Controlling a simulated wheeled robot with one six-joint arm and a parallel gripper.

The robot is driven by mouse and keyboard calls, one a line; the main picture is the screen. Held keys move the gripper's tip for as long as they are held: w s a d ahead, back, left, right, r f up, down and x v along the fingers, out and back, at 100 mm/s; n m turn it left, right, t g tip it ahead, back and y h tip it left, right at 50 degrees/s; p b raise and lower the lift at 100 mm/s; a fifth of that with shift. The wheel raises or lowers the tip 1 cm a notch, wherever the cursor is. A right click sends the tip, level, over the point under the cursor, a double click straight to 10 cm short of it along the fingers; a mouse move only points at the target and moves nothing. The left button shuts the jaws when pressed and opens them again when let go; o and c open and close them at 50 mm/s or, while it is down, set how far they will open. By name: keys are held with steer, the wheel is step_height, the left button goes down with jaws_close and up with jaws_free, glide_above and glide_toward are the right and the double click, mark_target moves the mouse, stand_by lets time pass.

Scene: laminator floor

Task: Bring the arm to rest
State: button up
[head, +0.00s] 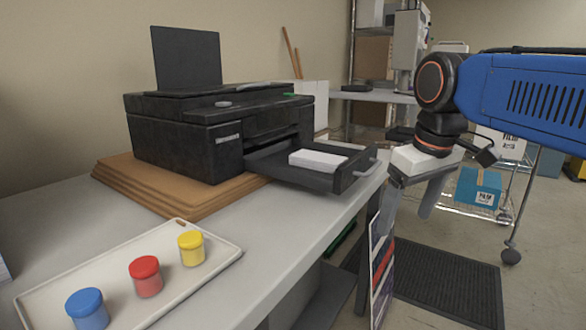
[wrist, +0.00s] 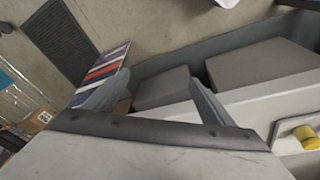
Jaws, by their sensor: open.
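My gripper (head: 408,205) is in the head view at the right, at the end of my blue arm. It hangs beside the table's right edge, to the right of the pulled-out tray, and points down. Its two fingers stand apart with nothing between them. In the wrist view, the open fingers (wrist: 155,95) show over the floor and the side of the table, and they hold nothing.
A black printer (head: 185,135) stands on a wooden board (head: 130,180); its drawer (head: 345,180) is out with a white block (head: 318,160). A tray (head: 215,245) holds blue, red and yellow jars. A dark mat (head: 450,280) lies on the floor.

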steer(key=s+d+f+m+t, duration=0.1)
steer(key=s+d+f+m, duration=0.1)
steer(key=s+f, duration=0.4)
steer(key=s+d+f+m+t, duration=0.1)
steer(key=s+d+f+m, duration=0.2)
steer(key=f, duration=1.1)
steer(key=s+d, duration=0.2)
steer(key=s, duration=0.1)
steer(key=shift+s, duration=0.35)
